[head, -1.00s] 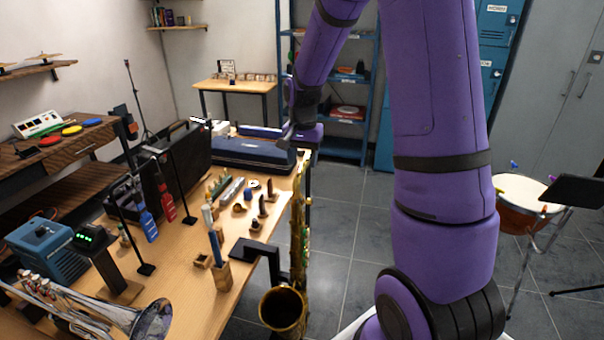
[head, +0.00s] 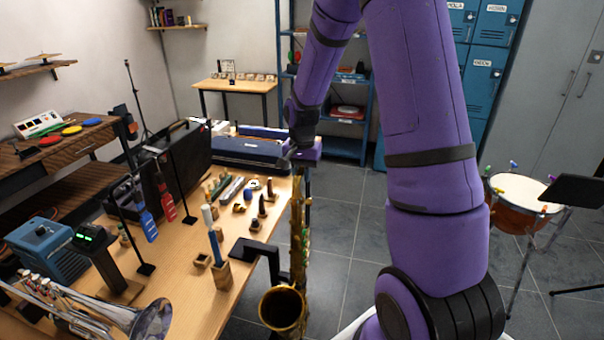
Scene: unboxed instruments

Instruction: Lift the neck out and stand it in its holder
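My gripper (head: 301,166) is right at the top end of the saxophone, pointing down. No neck can be made out; that end is small and partly covered by my gripper. I cannot tell whether the fingers are open or shut, or touch the instrument. Several small wooden holders stand on the table, one of them an empty square block (head: 201,261); I cannot tell which is the neck's.
A wooden block with a blue rod (head: 216,248) and small dark pieces (head: 262,206) stand left of the saxophone. A trumpet (head: 100,310) lies front left. A blue case (head: 250,151) lies at the back. Open floor (head: 335,230) is to the right.

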